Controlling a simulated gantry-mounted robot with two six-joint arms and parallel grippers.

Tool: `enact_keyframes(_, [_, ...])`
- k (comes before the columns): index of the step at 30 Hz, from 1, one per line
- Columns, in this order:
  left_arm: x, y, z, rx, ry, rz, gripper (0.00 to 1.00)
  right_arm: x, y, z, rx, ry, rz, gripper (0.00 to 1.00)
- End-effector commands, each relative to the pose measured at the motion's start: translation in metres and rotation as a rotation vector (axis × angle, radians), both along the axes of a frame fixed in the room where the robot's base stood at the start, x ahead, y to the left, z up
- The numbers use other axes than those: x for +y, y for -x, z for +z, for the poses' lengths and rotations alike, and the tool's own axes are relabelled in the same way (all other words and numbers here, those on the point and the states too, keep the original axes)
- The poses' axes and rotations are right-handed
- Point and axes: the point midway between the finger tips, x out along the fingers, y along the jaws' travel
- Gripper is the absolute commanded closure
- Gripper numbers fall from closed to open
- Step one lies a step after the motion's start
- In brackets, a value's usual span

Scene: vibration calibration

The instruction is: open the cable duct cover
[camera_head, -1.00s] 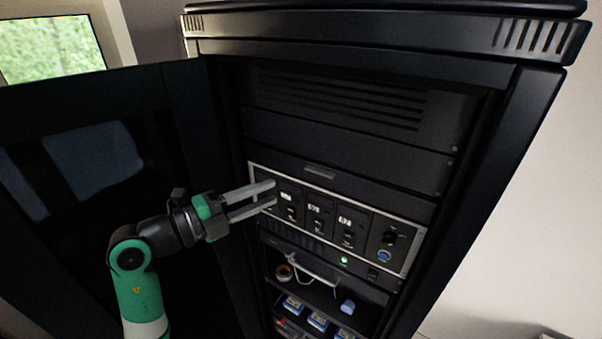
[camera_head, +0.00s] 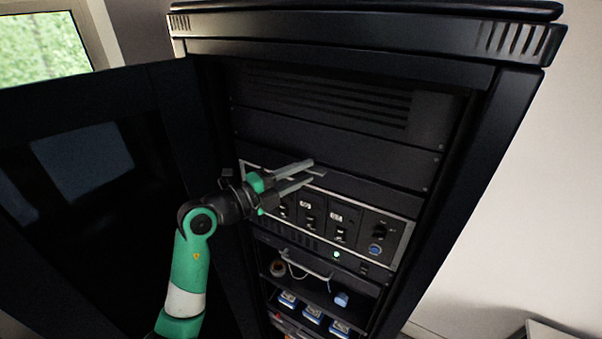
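A dark panel (camera_head: 385,189) that looks like the cable duct cover spans the rack just above the silver-framed switch panel (camera_head: 408,228). Its small handle, seen earlier near its middle, is hidden behind my fingers. My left gripper (camera_head: 317,168) reaches in from the left, in front of this panel's left half. Its two grey fingers are apart, with a narrow gap between them. I cannot tell whether they touch the panel or have the handle between them. My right gripper is not in view.
The black rack's open door (camera_head: 80,160) stands on the left. The rack's right post (camera_head: 478,180) bounds the opening.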

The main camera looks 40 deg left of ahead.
Motion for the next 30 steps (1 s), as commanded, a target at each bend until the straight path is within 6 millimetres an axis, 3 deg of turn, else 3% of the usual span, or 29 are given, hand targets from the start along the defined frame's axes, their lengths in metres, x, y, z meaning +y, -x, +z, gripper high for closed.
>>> enact_keyframes(1, [0.0,0.0,0.0,0.0,0.0,0.0,0.73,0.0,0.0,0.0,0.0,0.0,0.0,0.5])
enact_keyframes(6, [0.0,0.0,0.0,0.0,0.0,0.0,1.0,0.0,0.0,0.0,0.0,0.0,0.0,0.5])
enact_keyframes(20, [0.0,0.001,-0.002,-0.01,-0.002,-0.001,1.0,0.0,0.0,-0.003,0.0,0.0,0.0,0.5])
enact_keyframes(30, [-0.002,0.007,-0.015,-0.152,-0.035,0.0,1.0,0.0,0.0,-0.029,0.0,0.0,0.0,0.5])
